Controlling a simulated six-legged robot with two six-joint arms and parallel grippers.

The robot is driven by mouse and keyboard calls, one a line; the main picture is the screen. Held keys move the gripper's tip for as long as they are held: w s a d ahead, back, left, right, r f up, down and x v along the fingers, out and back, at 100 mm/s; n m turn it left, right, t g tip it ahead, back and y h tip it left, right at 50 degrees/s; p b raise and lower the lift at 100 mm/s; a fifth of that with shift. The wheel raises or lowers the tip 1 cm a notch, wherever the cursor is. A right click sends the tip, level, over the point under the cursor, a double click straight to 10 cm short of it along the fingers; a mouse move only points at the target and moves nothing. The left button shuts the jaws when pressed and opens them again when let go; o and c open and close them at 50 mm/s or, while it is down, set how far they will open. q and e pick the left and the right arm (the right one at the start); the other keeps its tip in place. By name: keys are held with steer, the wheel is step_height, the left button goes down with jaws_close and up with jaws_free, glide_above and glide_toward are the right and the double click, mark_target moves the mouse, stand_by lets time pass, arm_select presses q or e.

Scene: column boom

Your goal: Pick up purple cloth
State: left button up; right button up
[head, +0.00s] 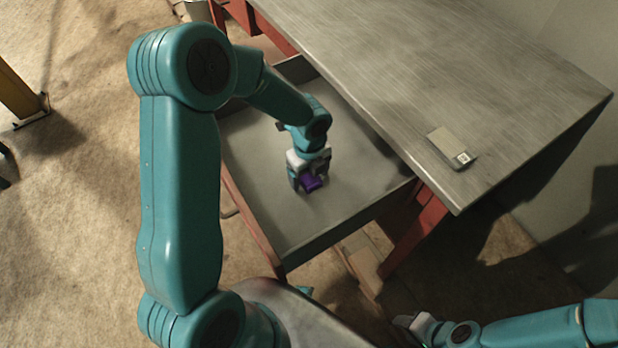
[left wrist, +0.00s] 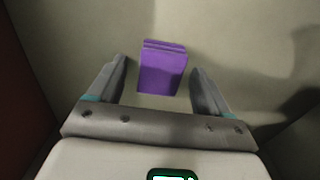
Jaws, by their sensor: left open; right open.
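The purple cloth (head: 311,183) is a small folded piece lying on the bottom of the open grey drawer (head: 257,206). In the left wrist view the cloth (left wrist: 162,70) shows whole, ahead of and between the two fingers. My left gripper (head: 305,186) reaches down into the drawer over the cloth and partly hides it in the head view. In the left wrist view my left gripper (left wrist: 157,80) is open, with a gap between each finger and the cloth. My right gripper (head: 408,322) is at the bottom of the head view, away from the drawer; its fingers are small and hard to make out.
A metal workbench top (head: 450,70) on a red frame overhangs the drawer at the right. A small box (head: 452,148) lies on it near the front edge. The drawer walls surround my left gripper. The drawer floor around the cloth is bare.

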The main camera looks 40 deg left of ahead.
mark_target(309, 176)
arm_select(q)
steer(key=c, duration=1.1)
steer(key=shift+r, duration=0.1)
steer(key=shift+c, duration=0.2)
step_height(309, 176, up, 20)
steer(key=p, duration=0.2)
